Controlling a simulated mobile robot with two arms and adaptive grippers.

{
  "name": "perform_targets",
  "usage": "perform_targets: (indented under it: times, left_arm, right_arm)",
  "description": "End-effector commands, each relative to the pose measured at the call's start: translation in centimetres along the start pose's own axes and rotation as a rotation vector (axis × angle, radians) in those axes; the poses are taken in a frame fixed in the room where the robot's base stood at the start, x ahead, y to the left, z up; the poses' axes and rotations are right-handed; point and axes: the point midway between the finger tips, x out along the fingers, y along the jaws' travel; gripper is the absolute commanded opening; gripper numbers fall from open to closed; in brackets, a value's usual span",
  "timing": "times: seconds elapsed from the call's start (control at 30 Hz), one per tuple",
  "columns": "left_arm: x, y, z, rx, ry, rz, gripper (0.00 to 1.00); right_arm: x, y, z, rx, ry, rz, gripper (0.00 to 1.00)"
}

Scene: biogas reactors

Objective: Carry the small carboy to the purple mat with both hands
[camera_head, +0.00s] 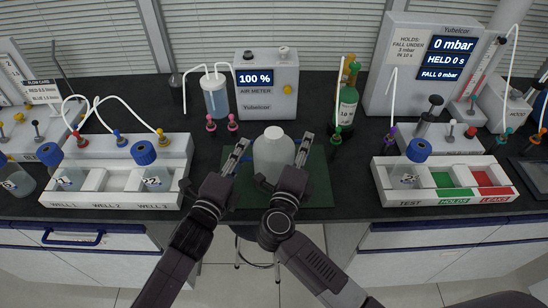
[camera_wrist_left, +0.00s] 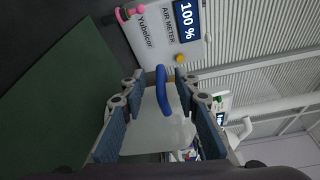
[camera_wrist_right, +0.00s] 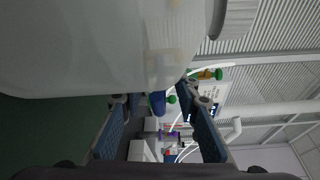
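The small carboy (camera_head: 273,155) is a whitish jug with a pale cap, upright on a dark green mat (camera_head: 319,180). My left gripper (camera_head: 236,156) is at its left side and my right gripper (camera_head: 303,151) at its right side. In the left wrist view, my left gripper (camera_wrist_left: 161,80) is open, with a blue handle (camera_wrist_left: 163,92) between its fingers. In the right wrist view, the carboy (camera_wrist_right: 95,45) fills the upper left; my right gripper (camera_wrist_right: 155,105) is open. A blue part shows between its fingers; I cannot tell what it belongs to. I see no purple mat.
An air meter (camera_head: 268,88) and a green gas cylinder (camera_head: 347,104) stand behind the carboy. A well rack (camera_head: 115,200) is to the left, and a test tray (camera_head: 445,195) to the right. A dark pad (camera_head: 530,172) lies at the far right edge.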

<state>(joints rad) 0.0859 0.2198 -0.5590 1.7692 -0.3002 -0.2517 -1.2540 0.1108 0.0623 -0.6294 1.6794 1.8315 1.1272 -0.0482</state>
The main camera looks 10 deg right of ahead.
Motion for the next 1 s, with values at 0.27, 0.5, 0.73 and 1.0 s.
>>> perform_targets:
  times: [0.27, 0.5, 0.73, 1.0]
  left_arm:
    - [0.69, -0.05, -0.05, 0.000, 0.001, -0.001, 0.29]
    - [0.67, -0.04, -0.04, 0.000, 0.001, -0.001, 0.22]
    - [0.65, -0.02, -0.04, 0.000, 0.001, 0.000, 0.00]
    - [0.64, 0.03, -0.04, 0.001, 0.001, 0.001, 0.00]
  right_arm:
    - [1.04, 0.00, -0.01, 0.000, 0.000, 0.001, 0.29]
    - [1.01, 0.02, -0.02, 0.000, 0.001, 0.001, 0.23]
    - [0.99, 0.02, -0.01, 0.000, 0.001, 0.001, 0.00]
    - [0.99, 0.04, -0.01, 0.001, 0.001, 0.001, 0.00]
